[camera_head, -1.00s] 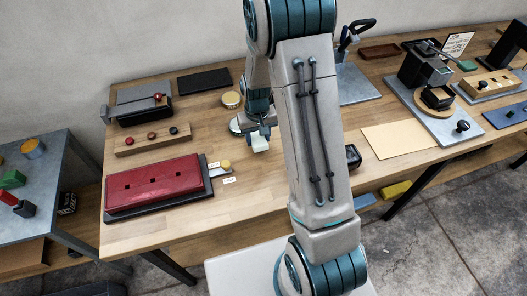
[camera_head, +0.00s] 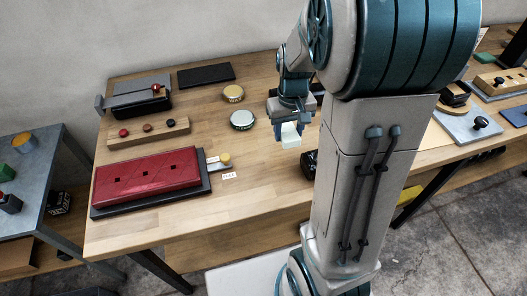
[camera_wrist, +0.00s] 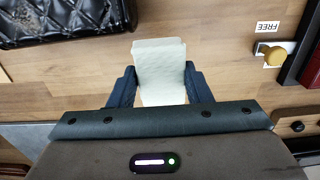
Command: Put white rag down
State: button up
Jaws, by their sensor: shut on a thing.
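The white rag (camera_head: 290,134) is a small pale folded block in my gripper (camera_head: 290,124). My gripper is shut on it and holds it over the wooden workbench (camera_head: 240,195), seemingly a little above the surface. In the wrist view the rag (camera_wrist: 160,65) sits between the two dark fingers of my gripper (camera_wrist: 158,86), and wood shows around it. A label reading FREE (camera_wrist: 267,27) and a yellow knob (camera_wrist: 276,56) lie to its right in that view.
A red padded panel (camera_head: 147,181) on a dark base lies at the left. Two round tins, one yellow (camera_head: 233,93) and one pale green-white (camera_head: 242,120), stand left of my gripper. A black tufted item (camera_wrist: 60,20) is near it. Bare wood lies in front.

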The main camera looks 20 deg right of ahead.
send_over(264, 159)
notch_tip(264, 159, down, 4)
jog(key=shift+r+p, duration=0.1)
jog(key=shift+p, duration=0.2)
jog(key=shift+f, duration=2.05)
jog(key=shift+f, duration=0.1)
jog(key=shift+f, duration=0.15)
jog(key=o, duration=1)
jog(key=shift+r, duration=0.2)
notch_tip(264, 159, up, 12)
jog(key=shift+s+a+r+t, duration=0.1)
jog(key=shift+s+r+t, duration=0.65)
jog(key=shift+s, duration=1.65)
jog(key=shift+s+d+r+t, duration=0.1)
jog(key=shift+s+r+t, duration=0.15)
jog(key=shift+s+r, duration=1.55)
jog(key=shift+s+a+r+t, duration=0.1)
jog(key=shift+s+r+t, duration=0.35)
jog(key=shift+s, duration=2.55)
